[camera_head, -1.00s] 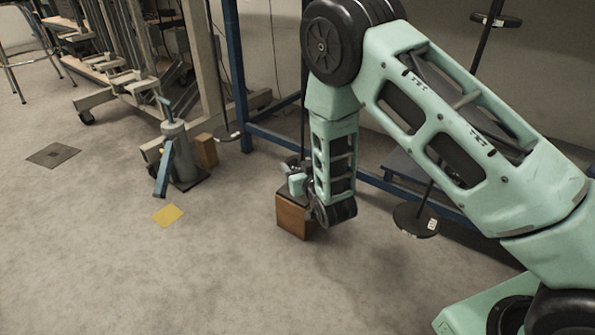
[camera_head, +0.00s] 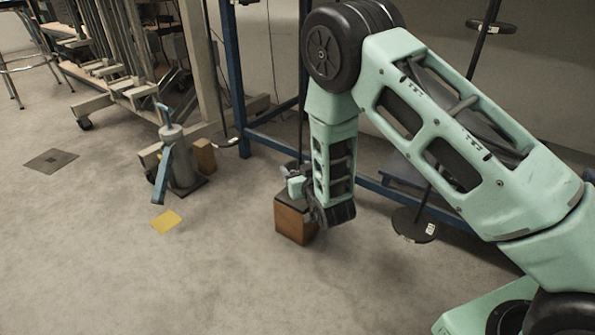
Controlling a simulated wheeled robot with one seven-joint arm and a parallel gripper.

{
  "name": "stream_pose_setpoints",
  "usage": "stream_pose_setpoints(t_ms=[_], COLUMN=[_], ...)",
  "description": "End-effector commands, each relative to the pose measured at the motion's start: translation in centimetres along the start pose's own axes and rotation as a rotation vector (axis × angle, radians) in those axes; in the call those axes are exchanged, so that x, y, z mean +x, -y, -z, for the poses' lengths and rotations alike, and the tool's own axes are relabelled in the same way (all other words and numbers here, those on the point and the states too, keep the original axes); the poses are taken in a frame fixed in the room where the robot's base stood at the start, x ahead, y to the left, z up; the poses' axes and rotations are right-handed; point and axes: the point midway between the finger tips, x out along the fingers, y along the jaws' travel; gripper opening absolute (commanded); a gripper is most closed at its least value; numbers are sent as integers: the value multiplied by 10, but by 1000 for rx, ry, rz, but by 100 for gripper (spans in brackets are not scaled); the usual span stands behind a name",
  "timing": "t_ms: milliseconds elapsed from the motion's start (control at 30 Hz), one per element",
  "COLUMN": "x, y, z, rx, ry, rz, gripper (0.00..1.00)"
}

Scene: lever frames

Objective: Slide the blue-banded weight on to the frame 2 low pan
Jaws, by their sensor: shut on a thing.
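My gripper (camera_head: 296,187) is low, just above a brown wooden block (camera_head: 293,222) with a dark top. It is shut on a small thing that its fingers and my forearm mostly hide. I see no blue band, so I cannot tell from the picture that it is the weight. A dark disc, perhaps a low pan, shows partly just behind the gripper under a thin rod. A black round pan (camera_head: 414,228) with a white label hangs on a rod to the right, near the floor. I cannot read which frame is frame 2.
A blue metal frame (camera_head: 233,70) stands behind my gripper, with a low cross rail. A grey jack-like device (camera_head: 180,160) stands left, beside another wooden block (camera_head: 204,155). A yellow patch (camera_head: 166,221) lies on the floor. The floor front left is clear.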

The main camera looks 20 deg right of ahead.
Motion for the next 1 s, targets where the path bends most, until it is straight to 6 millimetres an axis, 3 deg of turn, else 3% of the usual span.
stream_pose_setpoints(t_ms=[1000], x=[16], y=[-11], z=[4], rx=[0], ry=[-2], rz=[0], gripper=[26])
